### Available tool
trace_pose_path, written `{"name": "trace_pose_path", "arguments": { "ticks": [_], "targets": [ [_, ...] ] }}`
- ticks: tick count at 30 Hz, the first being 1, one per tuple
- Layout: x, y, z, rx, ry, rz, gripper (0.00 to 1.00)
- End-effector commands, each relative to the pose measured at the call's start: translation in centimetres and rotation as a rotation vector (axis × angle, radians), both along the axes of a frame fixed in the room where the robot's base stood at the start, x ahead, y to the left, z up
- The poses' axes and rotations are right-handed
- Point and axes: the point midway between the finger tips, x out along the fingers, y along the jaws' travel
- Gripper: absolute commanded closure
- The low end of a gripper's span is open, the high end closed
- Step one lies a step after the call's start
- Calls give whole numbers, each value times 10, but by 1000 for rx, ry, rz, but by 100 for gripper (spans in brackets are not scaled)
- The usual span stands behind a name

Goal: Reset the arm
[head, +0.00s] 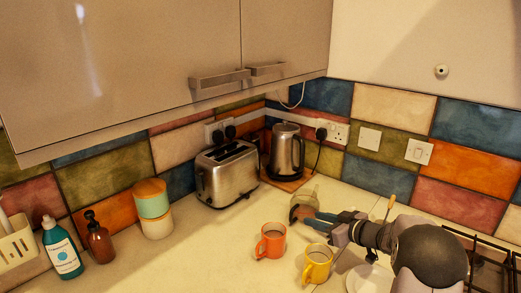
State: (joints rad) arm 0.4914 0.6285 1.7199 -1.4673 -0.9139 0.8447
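My arm comes in from the lower right. My gripper (318,221) points left over the counter, just behind the orange mug and the yellow mug. Its bluish fingers overlap a clear glass vessel (303,205) with something brown in it. I cannot tell whether the fingers touch the vessel or are open or shut. The orange mug (271,241) stands upright in front and to the left of my gripper. The yellow mug (317,264) stands upright below it in the picture.
A toaster (228,173) and a kettle (287,150) stand at the back. Canisters (153,207) and bottles (62,248) stand at left. A hob (485,262) is at right. A white item (370,279) lies beneath my arm. Cupboards (150,60) overhang the counter. Left-centre counter (200,250) is clear.

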Motion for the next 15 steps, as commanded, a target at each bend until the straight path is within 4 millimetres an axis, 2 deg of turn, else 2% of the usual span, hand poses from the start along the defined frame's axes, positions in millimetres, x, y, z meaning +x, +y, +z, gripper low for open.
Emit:
{"name": "trace_pose_path", "arguments": {
  "ticks": [5,8,11,14,15],
  "targets": [
    [13,-3,32,-101,-34,-153,71],
    [10,-8,51,-173,-22,-277,71],
    [-8,-10,61,-242,38,-397,71],
    [-39,-7,62,-292,141,-491,71],
    [-56,-3,59,-307,193,-517,71]
  ]
}}
